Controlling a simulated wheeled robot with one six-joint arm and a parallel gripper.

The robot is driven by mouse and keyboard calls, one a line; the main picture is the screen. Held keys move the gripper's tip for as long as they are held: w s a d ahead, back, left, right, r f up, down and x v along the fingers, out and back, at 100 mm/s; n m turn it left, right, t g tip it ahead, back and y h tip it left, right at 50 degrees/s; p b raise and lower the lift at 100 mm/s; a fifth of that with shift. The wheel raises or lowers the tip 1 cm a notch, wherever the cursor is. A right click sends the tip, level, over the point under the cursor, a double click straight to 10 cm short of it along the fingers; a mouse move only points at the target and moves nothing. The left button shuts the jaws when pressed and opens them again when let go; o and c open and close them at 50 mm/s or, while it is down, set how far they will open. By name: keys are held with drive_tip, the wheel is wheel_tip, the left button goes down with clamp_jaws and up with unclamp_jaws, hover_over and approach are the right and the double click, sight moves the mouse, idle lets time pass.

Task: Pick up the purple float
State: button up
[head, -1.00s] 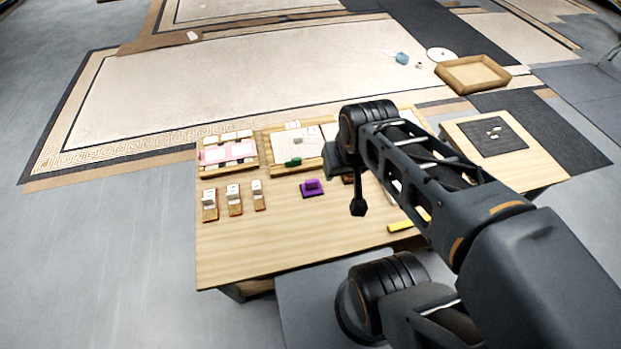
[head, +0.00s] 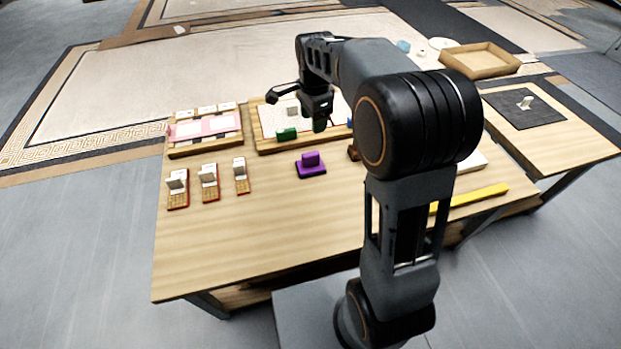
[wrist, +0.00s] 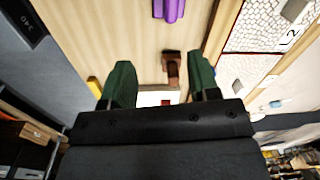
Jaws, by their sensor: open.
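The purple float (head: 311,165) is a block with a raised grip, lying on the wooden table (head: 250,235) near its middle. In the wrist view the purple float (wrist: 169,8) is at the top edge, partly cut off, beyond my fingertips. In the head view my gripper (head: 319,118) is above the back part of the table, near the mosaic tray and behind the float.
A brown block (head: 353,152) is right of the purple float. Several tile stands (head: 209,182) are left, a yellow bar (head: 470,198) right. The front of the table is clear.

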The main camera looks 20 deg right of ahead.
drive_tip(key=m+b, duration=0.2)
hover_over(311, 153)
wheel_tip(311, 153, down, 5)
wheel_tip(311, 153, down, 8)
drive_tip(key=b, duration=0.3)
drive_tip(key=shift+s+r, duration=0.15)
drive_tip(key=shift+r, duration=0.05)
drive_tip(key=shift+a+f+b, duration=0.1)
drive_tip(key=shift+f+b, duration=2.05)
drive_tip(key=shift+f, duration=0.95)
drive_tip(key=shift+c, duration=0.3)
clamp_jaws()
